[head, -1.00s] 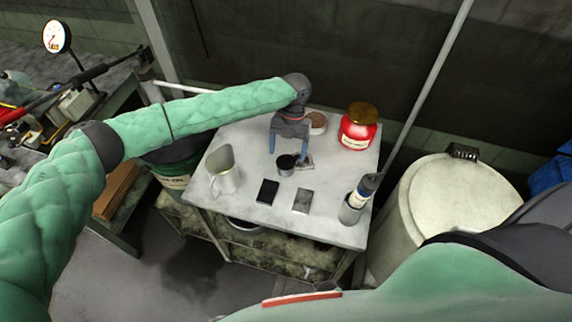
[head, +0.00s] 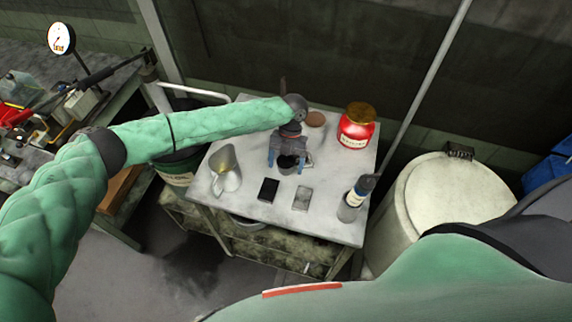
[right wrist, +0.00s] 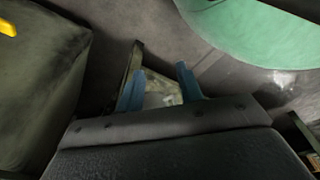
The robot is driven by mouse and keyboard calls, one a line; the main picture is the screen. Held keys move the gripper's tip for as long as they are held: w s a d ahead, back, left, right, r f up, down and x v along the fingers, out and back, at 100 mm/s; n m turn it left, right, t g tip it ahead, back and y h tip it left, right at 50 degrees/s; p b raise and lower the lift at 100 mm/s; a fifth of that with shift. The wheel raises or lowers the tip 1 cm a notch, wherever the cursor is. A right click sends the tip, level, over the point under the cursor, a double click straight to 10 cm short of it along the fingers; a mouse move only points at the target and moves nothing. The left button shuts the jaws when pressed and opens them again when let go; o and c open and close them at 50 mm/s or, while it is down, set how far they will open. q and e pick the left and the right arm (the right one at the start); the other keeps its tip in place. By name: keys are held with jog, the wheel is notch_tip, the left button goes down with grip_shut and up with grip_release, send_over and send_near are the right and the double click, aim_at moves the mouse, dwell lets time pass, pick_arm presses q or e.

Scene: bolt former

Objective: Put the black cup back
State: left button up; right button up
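The black cup (head: 287,164) stands on the grey table (head: 240,210) near its middle. My left gripper (head: 286,166) reaches down over it from behind, with one blue finger on each side of the cup. The fingers look spread, and I cannot tell whether they touch the cup. The gripper's body hides part of the table behind. A black square pad (head: 268,190) and a grey square pad (head: 302,198) lie in front of the cup. My right gripper (right wrist: 158,84) shows in the right wrist view, with its fingers apart and nothing held between them.
A metal pitcher (head: 226,170) stands at the table's left. A red jar (head: 356,128) is at the back right, with a round brown-topped container (head: 315,119) beside it. A grey holder with a bottle (head: 351,204) stands near the right edge. A large pale drum (head: 440,205) is right of the table.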

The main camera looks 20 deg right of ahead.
pick_arm(q)
jog(key=c, duration=1.1)
jog(key=shift+o, duration=0.2)
jog(key=shift+r, duration=0.1)
